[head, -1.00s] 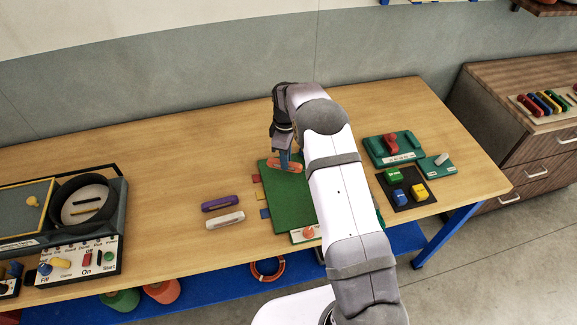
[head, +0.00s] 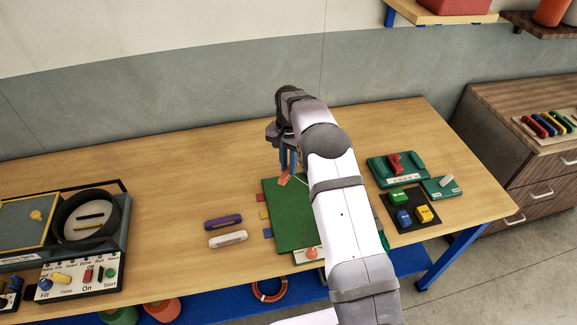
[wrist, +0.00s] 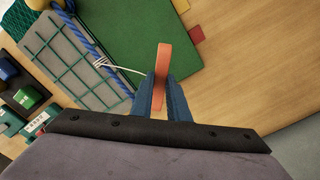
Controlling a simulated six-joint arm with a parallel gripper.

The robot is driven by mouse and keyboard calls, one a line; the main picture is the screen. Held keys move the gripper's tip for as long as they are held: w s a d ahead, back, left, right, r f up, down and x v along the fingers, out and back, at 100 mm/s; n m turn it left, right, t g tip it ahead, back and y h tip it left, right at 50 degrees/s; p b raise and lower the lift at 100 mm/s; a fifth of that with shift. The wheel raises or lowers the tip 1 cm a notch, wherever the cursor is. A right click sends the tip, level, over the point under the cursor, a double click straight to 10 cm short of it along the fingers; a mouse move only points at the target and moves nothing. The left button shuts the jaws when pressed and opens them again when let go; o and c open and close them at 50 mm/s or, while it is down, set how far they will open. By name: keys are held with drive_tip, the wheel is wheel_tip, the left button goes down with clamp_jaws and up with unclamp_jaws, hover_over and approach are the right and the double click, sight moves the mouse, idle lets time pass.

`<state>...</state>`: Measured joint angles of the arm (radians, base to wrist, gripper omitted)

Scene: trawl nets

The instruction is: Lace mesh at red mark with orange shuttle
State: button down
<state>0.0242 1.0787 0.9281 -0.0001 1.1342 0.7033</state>
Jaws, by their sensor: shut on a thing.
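My gripper (head: 288,168) is shut on the orange shuttle (wrist: 163,72), which sticks out between its blue fingers. In the head view the shuttle (head: 284,179) is tilted, over the far edge of the green board (head: 288,215). A pale twine runs from the shuttle to white turns on a blue rope (wrist: 85,37), beside green mesh (wrist: 62,62) on a grey panel. My arm hides the panel in the head view. A red tab (head: 262,198) is at the board's left edge and also shows in the wrist view (wrist: 196,33). Whether it is the red mark, I cannot tell.
Purple (head: 223,222) and white (head: 228,239) shuttles lie left of the board. Yellow (head: 264,215) and blue (head: 268,233) tabs are below the red one. A black tray (head: 392,218) with small blocks and a green fixture (head: 378,172) stand right. The table's far middle is clear.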

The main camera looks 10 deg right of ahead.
drive_tip(key=m, duration=0.5)
drive_tip(key=shift+s, duration=0.3)
drive_tip(key=m, duration=0.4)
drive_tip(key=shift+s+m, duration=0.1)
drive_tip(key=shift+m, duration=0.2)
drive_tip(key=shift+f, duration=0.2)
drive_tip(key=shift+f+b, duration=2.2)
drive_tip(key=shift+f, duration=0.95)
drive_tip(key=shift+d, duration=2.65)
